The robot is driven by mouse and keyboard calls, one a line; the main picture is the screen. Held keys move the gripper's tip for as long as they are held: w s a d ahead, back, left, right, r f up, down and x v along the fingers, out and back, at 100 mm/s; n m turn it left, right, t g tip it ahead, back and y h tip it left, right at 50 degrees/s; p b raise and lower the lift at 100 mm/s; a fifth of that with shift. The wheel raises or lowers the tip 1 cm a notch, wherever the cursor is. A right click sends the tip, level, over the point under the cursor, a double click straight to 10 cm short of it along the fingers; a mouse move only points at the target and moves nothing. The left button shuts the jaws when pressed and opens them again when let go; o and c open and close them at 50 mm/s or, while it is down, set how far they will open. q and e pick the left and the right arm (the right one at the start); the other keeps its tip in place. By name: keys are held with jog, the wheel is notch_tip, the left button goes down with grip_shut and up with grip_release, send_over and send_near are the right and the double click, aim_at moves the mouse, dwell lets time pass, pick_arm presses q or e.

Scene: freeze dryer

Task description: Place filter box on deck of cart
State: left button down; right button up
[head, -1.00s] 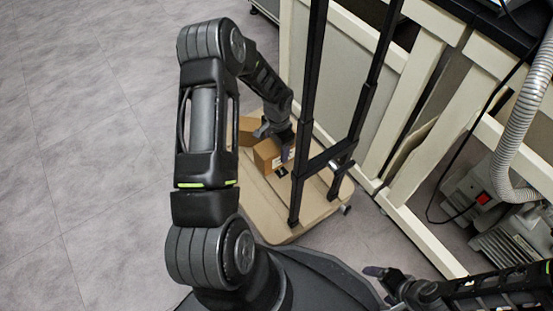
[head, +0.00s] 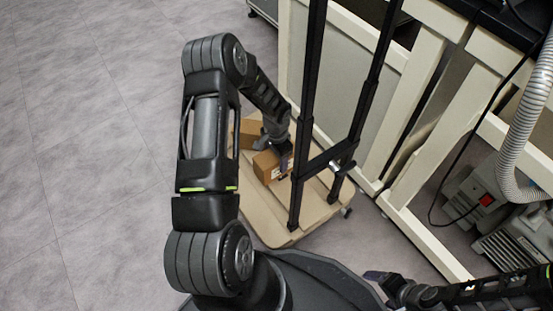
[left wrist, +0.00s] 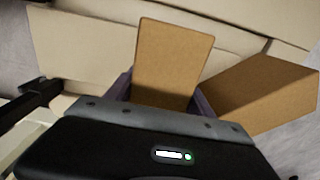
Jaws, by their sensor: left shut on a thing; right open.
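My left gripper (head: 275,150) is shut on a small brown cardboard box (head: 268,167), the filter box. It holds the box at the tan deck (head: 268,222) of the cart, beside the black uprights. I cannot tell whether the box touches the deck. In the left wrist view the held box (left wrist: 172,62) is between the purple-grey fingers. A second brown box (head: 249,132) is just behind it, partly hidden by my arm. It also shows at the right of the left wrist view (left wrist: 262,92). My right gripper (head: 384,279) is open and empty, low at the right.
The cart's black handle frame (head: 310,105) rises close to the right of the held box. A cream bench frame (head: 405,105) stands beyond it. A grey pump (head: 500,205) with a ribbed hose (head: 512,150) is at the right. The floor (head: 80,150) at the left is clear.

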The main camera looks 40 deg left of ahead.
pick_arm(q)
jog(key=shift+c, duration=1.9)
grip_release()
jog(key=shift+f, duration=0.1)
notch_tip(320, 180, up, 12)
jog(key=p, duration=0.4)
jog(key=shift+p, duration=0.3)
